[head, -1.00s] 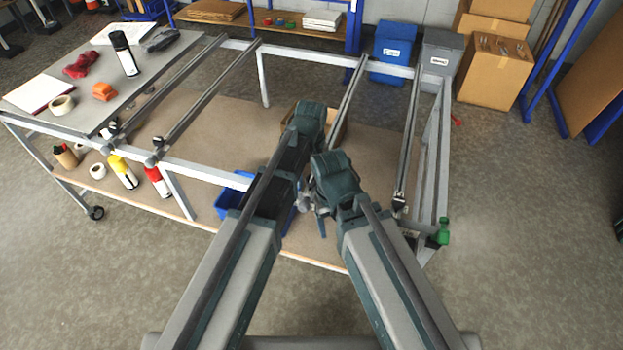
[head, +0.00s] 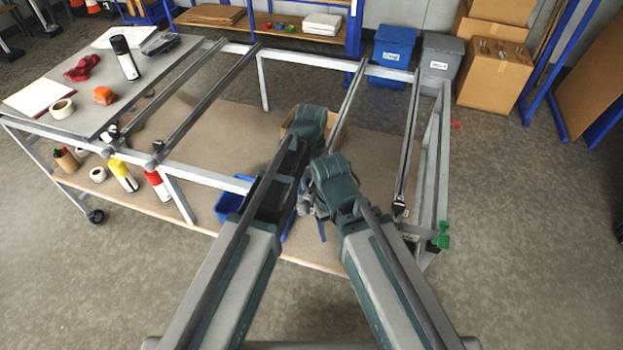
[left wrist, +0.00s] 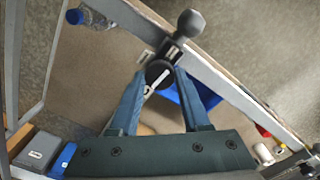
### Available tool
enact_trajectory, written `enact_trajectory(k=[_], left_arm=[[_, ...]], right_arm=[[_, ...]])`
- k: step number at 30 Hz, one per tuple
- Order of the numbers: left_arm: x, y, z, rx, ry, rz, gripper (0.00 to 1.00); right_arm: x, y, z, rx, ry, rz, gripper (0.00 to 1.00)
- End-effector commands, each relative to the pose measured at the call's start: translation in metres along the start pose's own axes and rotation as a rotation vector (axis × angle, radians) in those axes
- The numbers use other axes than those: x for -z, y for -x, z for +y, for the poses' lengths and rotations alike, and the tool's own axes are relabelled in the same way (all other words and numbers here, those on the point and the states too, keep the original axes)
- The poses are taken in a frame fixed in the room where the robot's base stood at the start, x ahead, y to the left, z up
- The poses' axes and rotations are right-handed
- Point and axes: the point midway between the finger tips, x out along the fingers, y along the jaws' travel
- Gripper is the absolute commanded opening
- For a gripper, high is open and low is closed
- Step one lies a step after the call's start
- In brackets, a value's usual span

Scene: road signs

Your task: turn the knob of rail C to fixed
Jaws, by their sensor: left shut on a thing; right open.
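The third rail from the left (head: 347,108), apparently rail C, runs front to back; I cannot read any letter on it. Its dark round knob (left wrist: 157,71) with a white pointer line shows in the left wrist view. The line slants from lower left to upper right. My left gripper (left wrist: 158,80) is shut on the knob, a finger on each side. A grey ball handle (left wrist: 190,23) stands beyond it. In the head view my arms mostly hide the knob. My right gripper (head: 320,225) is open, close beside the left hand, its fingers mostly hidden.
The table frame's front bar (left wrist: 225,80) passes close to the knob. A blue bin (head: 229,206) is on the lower shelf. Another rail (head: 407,145) and a green handle (head: 442,236) are at right. Bottles (head: 157,184) stand at left.

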Motion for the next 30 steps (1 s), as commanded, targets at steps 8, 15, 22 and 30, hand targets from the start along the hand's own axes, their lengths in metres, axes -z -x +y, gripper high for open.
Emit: enact_trajectory(k=[8, 15, 22, 30], left_arm=[[-0.0001, -0.0001, 0.0, 0.0, -0.224, 0.0, 0.0], [-0.0001, -0.0001, -0.0001, 0.0, -0.454, 0.0, 0.0], [-0.0002, -0.0001, -0.0001, 0.0, -0.672, 0.0, 0.0], [-0.0003, -0.0001, -0.0002, 0.0, -0.929, -0.001, 0.0]], right_arm=[[0.0, -0.0001, 0.0, 0.0, 0.0, 0.0, 0.74], [0.0, -0.0001, 0.0, 0.0, 0.0, 0.0, 0.74], [0.0, -0.0001, 0.0, 0.0, 0.0, 0.0, 0.74], [0.0, -0.0001, 0.0, 0.0, 0.0, 0.0, 0.74]])
